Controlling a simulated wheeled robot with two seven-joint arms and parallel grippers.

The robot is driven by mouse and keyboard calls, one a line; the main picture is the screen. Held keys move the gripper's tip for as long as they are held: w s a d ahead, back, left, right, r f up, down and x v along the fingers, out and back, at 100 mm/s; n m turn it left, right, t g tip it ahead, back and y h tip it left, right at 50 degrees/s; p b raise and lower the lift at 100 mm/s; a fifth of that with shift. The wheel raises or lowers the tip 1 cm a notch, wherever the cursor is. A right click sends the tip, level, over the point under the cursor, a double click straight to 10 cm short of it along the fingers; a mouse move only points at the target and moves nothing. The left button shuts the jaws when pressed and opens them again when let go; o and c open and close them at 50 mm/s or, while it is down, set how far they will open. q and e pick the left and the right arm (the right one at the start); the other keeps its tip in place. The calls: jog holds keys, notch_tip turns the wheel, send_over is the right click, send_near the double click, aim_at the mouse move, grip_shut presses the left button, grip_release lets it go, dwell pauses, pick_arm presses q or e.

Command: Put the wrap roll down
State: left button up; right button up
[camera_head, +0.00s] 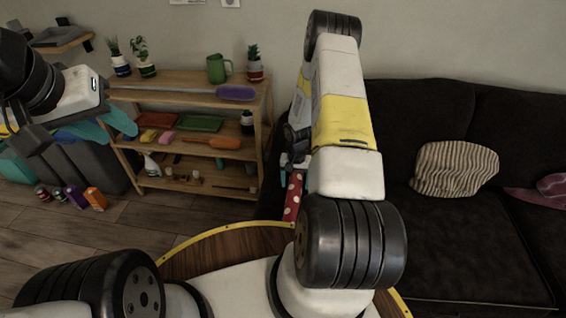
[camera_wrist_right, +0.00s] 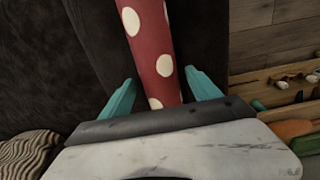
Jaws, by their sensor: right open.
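The wrap roll (camera_wrist_right: 152,45) is a red tube with white dots. In the right wrist view it runs between the two teal fingers of my right gripper (camera_wrist_right: 160,76), which are spread apart with gaps on both sides. In the head view the roll (camera_head: 293,196) shows below my right gripper (camera_head: 295,160), beside the dark sofa, partly hidden by my arm. I cannot tell what its lower end rests on. My left gripper (camera_head: 105,124) is at the left, in front of the shelf and away from the roll; its finger gap is unclear.
A wooden shelf (camera_head: 155,183) holds plants, a green mug (camera_head: 218,68), trays and brushes. A black sofa (camera_head: 480,235) with a striped cushion (camera_head: 455,168) fills the right. Some wooden floor (camera_head: 140,225) is clear before the shelf.

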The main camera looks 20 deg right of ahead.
notch_tip(320, 180, up, 12)
notch_tip(320, 180, up, 15)
jog(key=n+t, duration=0.1)
jog(key=t, duration=0.1)
send_over(295, 181)
jog(key=a, duration=0.2)
jog(key=s+a+r+n+t, duration=0.1)
jog(key=s+a+r, duration=0.15)
jog(key=r, duration=0.35)
jog(key=s+a+r+n, duration=0.1)
jog(key=s+r, duration=0.3)
jog(key=r, duration=0.2)
jog(key=s+a+r+n+t+y, duration=0.1)
jog(key=s+a+r, duration=0.2)
jog(key=s+r, duration=0.3)
jog(key=s+a+r+n+t+y, duration=0.1)
jog(key=s+a+r, duration=0.3)
jog(key=s, duration=0.7)
jog(key=shift+r+n+t, duration=0.4)
jog(key=shift+r+t, duration=0.2)
jog(key=shift+r, duration=0.25)
jog(key=shift+w+a, duration=0.1)
